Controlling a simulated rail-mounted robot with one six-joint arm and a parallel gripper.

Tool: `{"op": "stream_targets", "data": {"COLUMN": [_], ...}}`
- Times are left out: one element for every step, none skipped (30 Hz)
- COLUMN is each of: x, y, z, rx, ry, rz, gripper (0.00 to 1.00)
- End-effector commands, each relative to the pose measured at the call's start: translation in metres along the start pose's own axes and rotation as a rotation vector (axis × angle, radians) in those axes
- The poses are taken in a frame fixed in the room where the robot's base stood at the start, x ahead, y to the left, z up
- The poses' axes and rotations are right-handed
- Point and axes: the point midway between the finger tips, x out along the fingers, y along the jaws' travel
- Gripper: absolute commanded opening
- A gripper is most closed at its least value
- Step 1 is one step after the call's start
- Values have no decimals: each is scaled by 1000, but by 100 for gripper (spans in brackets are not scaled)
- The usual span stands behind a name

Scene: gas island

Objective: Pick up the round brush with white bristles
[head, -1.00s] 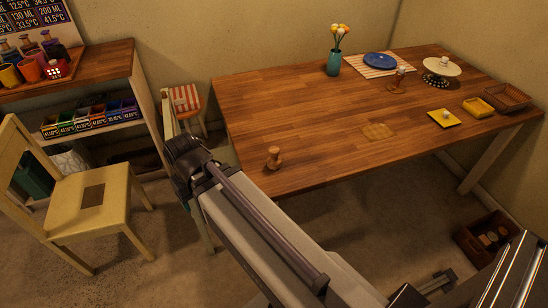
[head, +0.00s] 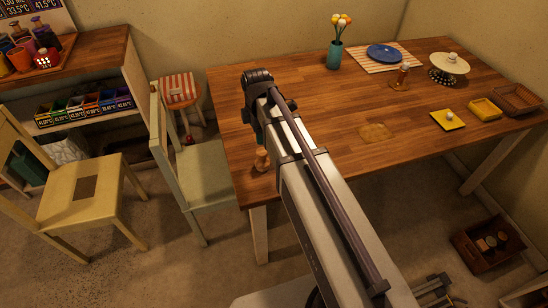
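I cannot make out for certain a round brush with white bristles. A dark crate (head: 462,246) on the floor under the right side of the table holds several small round things (head: 490,243), some pale and some brown, too small to identify. A turned wooden piece (head: 262,160) stands at the table's front left, partly hidden by my arm; no white bristles show on it. My arm reaches over the table's left part, with its dark joint above the tabletop. My gripper and its fingers cannot be seen.
Chairs (head: 205,172) and a shelf (head: 95,125) are at the left.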

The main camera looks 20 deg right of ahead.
Motion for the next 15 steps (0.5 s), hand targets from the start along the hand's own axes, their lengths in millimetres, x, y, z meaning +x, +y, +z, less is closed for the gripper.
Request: {"op": "stream_targets", "data": {"x": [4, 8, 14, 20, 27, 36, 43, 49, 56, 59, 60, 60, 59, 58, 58], "y": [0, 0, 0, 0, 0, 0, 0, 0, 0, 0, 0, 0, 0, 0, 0], "z": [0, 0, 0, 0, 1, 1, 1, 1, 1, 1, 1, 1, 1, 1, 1], "rx": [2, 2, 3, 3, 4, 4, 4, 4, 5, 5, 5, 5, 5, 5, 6], "ry": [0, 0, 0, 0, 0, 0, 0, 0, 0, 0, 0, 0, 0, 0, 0], "rz": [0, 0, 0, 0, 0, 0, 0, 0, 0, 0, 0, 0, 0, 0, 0], "gripper": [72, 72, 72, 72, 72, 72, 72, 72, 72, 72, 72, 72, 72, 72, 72]}}
